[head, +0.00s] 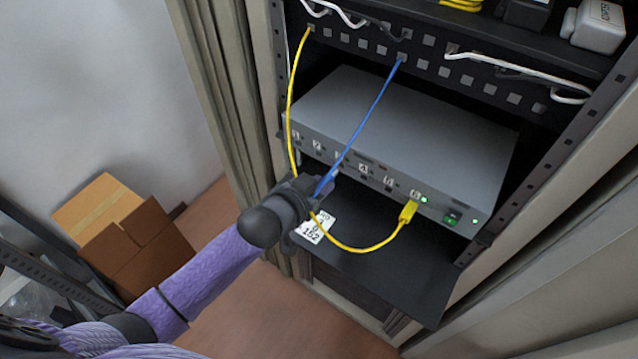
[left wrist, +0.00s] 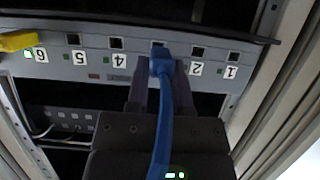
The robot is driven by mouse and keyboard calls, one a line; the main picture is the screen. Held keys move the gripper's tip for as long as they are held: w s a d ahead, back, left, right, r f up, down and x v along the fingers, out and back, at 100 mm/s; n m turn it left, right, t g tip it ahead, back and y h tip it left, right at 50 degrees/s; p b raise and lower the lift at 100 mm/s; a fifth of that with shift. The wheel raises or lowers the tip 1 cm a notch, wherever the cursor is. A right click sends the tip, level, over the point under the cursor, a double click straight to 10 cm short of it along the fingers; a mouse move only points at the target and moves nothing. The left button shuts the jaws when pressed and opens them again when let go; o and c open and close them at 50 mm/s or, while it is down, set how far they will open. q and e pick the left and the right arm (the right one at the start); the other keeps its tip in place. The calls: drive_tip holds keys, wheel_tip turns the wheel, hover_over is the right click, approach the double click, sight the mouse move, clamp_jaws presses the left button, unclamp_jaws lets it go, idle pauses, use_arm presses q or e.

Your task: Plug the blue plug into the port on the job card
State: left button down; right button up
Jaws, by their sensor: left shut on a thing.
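My left gripper (head: 318,186) is shut on the blue plug (left wrist: 161,62), in front of the grey switch box (head: 430,125). In the left wrist view the plug is lined up with the port between labels 4 and 2, whose own label is hidden. That port's dark top edge (left wrist: 158,43) shows at the plug's tip; I cannot tell whether the plug is inside. The blue cable (head: 375,103) runs up to the patch panel (head: 470,75). The job card (head: 314,228) is partly behind my gripper, its text too small to read surely. My right gripper is not in view.
A yellow plug (head: 408,211) sits in port 6, its cable (head: 352,249) looping below the box front. A black shelf (head: 400,277) lies below. Rack posts (head: 545,165) bound the sides. A cardboard box (head: 125,235) stands on the floor at left.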

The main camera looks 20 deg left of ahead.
sight(334, 171)
use_arm(q)
drive_tip(key=shift+p, duration=0.4)
idle(0.3)
drive_tip(key=shift+w+d, duration=0.1)
drive_tip(key=shift+w, duration=0.15)
idle(0.4)
drive_tip(key=shift+w+d, duration=0.1)
drive_tip(key=shift+w, duration=0.15)
drive_tip(key=shift+w, duration=0.25)
idle(0.4)
drive_tip(key=shift+w+d+b, duration=0.4)
drive_tip(key=shift+w+b, duration=0.3)
drive_tip(key=shift+w, duration=0.15)
idle(0.8)
drive_tip(key=shift+c, duration=2.1)
unclamp_jaws()
drive_tip(key=shift+w, duration=0.1)
